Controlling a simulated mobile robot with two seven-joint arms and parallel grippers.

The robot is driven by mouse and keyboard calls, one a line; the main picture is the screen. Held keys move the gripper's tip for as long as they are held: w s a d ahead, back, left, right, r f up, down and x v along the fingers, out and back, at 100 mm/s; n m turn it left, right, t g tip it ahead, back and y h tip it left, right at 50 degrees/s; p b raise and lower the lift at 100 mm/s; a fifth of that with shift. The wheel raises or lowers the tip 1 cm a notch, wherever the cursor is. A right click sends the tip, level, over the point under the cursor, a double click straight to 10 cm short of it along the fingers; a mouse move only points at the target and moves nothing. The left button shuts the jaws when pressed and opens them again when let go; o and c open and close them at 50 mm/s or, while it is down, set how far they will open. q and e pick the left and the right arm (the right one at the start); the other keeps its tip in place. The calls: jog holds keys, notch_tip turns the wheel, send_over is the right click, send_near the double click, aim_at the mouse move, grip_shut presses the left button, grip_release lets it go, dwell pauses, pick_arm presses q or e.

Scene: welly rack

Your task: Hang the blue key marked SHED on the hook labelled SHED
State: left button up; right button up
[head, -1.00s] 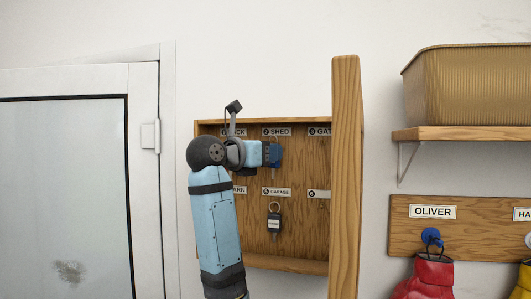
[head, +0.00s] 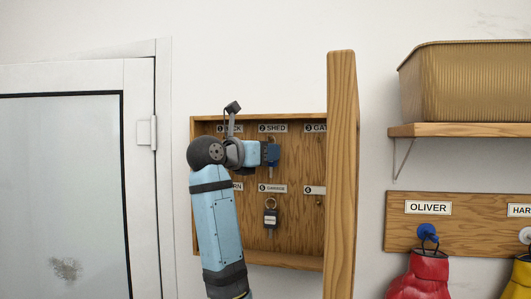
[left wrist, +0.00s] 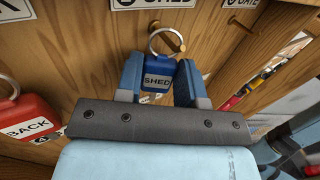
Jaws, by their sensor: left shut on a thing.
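The blue key (left wrist: 158,77) marked SHED is held between the two fingers of my left gripper (left wrist: 160,84) in the left wrist view. Its metal ring (left wrist: 152,45) stands up above the fingers. The brass SHED hook (left wrist: 179,46) overlaps the ring's upper right; I cannot tell for sure whether it passes through the ring. The SHED label (head: 272,128) is above the hook in the head view. There the blue key (head: 273,156) and my left gripper (head: 268,154) are just below that label, in front of the wooden key cabinet (head: 228,119).
A red key (left wrist: 30,118) marked BACK hangs to the left. The open wooden door (head: 341,180) juts out close on the right. A shelf with a basket (head: 465,85) is farther right.

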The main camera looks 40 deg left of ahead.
pick_arm(q)
jog(key=o, duration=0.9)
jog(key=shift+o, duration=0.5)
jog(key=shift+s+d+r, duration=0.1)
jog(key=shift+d+r, duration=0.05)
jog(key=shift+d, duration=0.05)
jog(key=shift+a, duration=0.1)
jog(key=s+b, duration=0.3)
jog(key=s, duration=1)
jog(key=shift+s+b, duration=0.3)
jog(key=shift+s, duration=0.1)
